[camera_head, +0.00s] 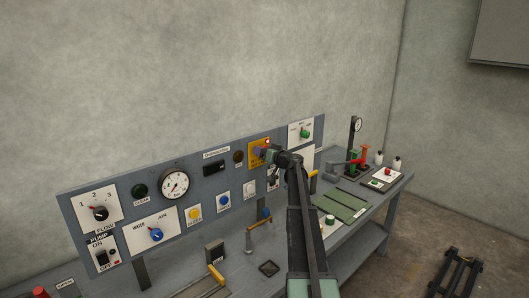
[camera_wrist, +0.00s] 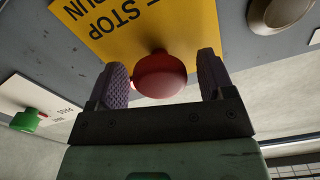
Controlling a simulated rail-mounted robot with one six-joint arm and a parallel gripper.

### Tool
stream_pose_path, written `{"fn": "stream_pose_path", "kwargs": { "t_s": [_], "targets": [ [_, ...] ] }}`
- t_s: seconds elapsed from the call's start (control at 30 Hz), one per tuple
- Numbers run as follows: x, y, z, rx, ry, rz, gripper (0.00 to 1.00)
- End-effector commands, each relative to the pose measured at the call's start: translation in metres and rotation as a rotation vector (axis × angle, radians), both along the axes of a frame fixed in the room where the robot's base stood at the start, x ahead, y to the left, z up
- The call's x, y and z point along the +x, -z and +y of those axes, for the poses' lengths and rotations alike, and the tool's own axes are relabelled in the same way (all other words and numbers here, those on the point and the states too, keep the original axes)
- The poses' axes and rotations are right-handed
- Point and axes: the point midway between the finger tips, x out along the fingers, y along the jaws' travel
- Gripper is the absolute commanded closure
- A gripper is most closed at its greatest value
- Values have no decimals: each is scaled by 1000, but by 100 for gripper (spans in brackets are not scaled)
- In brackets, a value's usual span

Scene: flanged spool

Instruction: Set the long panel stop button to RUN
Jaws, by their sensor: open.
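The stop button (camera_wrist: 160,75) is a red round knob on a yellow plate (camera_wrist: 120,22) lettered STOP and RUN, upside down in the wrist view. My gripper (camera_wrist: 163,77) is open, with one ridged finger on each side of the red knob. The knob sits between the fingers, with a visible gap on both sides. In the head view the yellow plate (camera_head: 256,156) is on the long grey panel (camera_head: 130,195), with a small red spot at its upper right. My gripper (camera_head: 277,156) is at its right edge, partly hiding it. The button's setting cannot be told.
A green knob (camera_head: 304,134) on a white plate is to the right of the yellow plate. A black display (camera_head: 215,168) and a dial gauge (camera_head: 174,184) are to the left.

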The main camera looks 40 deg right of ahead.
Motion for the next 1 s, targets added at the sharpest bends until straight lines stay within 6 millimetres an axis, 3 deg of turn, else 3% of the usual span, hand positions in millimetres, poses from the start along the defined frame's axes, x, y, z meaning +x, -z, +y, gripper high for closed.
{"fn": "stream_pose_path", "kwargs": {
  "t_s": [0.1,0.53,0.8,1.0],
  "targets": [
    [0,0,0,0,0,0,28],
    [-1,0,0,0,-1,0,94],
    [-20,0,-1,0,0,0,94],
    [-20,0,-1,0,-1,1,94]
  ]
}}
